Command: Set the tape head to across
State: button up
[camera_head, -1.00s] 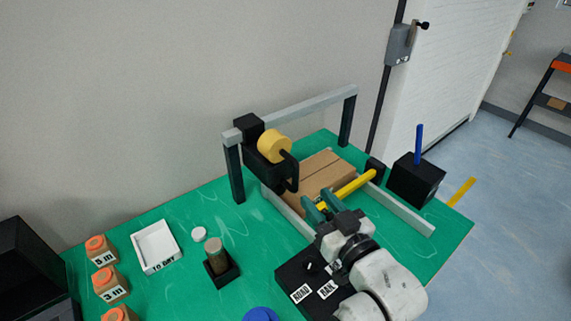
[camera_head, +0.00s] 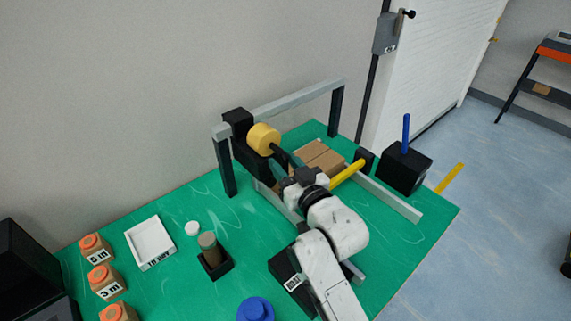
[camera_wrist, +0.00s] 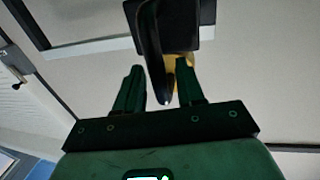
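The tape head (camera_head: 241,150) is a black block with a yellow tape roll (camera_head: 263,138), hung on the grey gantry bar over the green table. In the wrist view its black handle (camera_wrist: 153,50) points down between my fingers, with the yellow roll (camera_wrist: 180,63) behind. My gripper (camera_wrist: 157,68) is open, its green fingers on either side of the handle with gaps visible. In the head view my gripper (camera_head: 286,166) is at the lower right of the tape head, and my wrist hides part of the handle. A cardboard box (camera_head: 318,158) lies beyond it between the rails.
A yellow bar (camera_head: 347,174) reaches over the conveyor beside my wrist. A grey rail (camera_head: 390,197) runs to the right. A black box with a blue lever (camera_head: 406,135) stands at the right. A white tray (camera_head: 150,242) and several orange-topped blocks are at the left.

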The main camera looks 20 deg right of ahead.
jog(key=shift+c, duration=0.5)
grip_shut()
